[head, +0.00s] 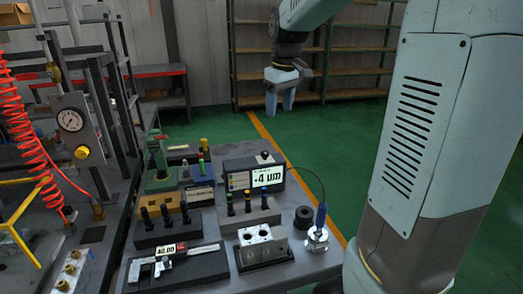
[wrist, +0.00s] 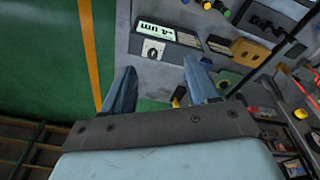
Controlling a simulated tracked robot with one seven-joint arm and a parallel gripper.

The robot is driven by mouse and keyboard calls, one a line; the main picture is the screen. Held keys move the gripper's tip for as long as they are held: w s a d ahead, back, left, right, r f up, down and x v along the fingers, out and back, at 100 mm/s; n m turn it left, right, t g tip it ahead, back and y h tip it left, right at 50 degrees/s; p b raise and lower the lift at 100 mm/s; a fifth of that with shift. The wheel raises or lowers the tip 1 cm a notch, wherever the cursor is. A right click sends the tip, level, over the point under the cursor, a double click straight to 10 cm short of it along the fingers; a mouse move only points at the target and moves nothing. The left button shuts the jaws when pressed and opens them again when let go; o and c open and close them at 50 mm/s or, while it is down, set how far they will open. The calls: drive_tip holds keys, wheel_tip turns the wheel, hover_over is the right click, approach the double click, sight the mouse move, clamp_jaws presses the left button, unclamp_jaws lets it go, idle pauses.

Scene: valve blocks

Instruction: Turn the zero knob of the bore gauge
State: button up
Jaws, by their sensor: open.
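The bore gauge's display box (head: 231,183) stands at the back right of the bench, its lit screen reading about .4 µm. A small dark zero knob (head: 265,156) sits on its top. In the wrist view the screen (wrist: 155,31) shows upside down, and the knob (wrist: 153,50) is a dark round on a pale plate, ahead of the fingertips. My gripper (head: 280,109) hangs in the air beyond the bench, above and behind the box. It is open and empty, pointing down; both fingers also show in the wrist view (wrist: 159,72). It is apart from the knob.
A cable runs from the box to a blue-handled probe (head: 321,215). Blocks with coloured plugs (head: 248,216), a caliper (head: 167,265) and a metal valve block (head: 262,245) crowd the bench. A red coiled hose (head: 22,130) hangs left. Green floor behind the bench is clear.

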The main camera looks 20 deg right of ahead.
sight(265, 152)
drive_tip(key=w+f+n+g, duration=0.2)
drive_tip(key=w+f, duration=0.5)
drive_tip(key=w, duration=0.5)
drive_tip(key=f, duration=1.3)
drive_tip(key=shift+a+f, duration=0.2)
drive_tip(key=shift+f, duration=0.15)
drive_tip(key=c, duration=1)
drive_tip(key=shift+a, duration=0.35)
drive_tip(key=shift+c, duration=0.2)
drive_tip(key=shift+d, duration=0.3)
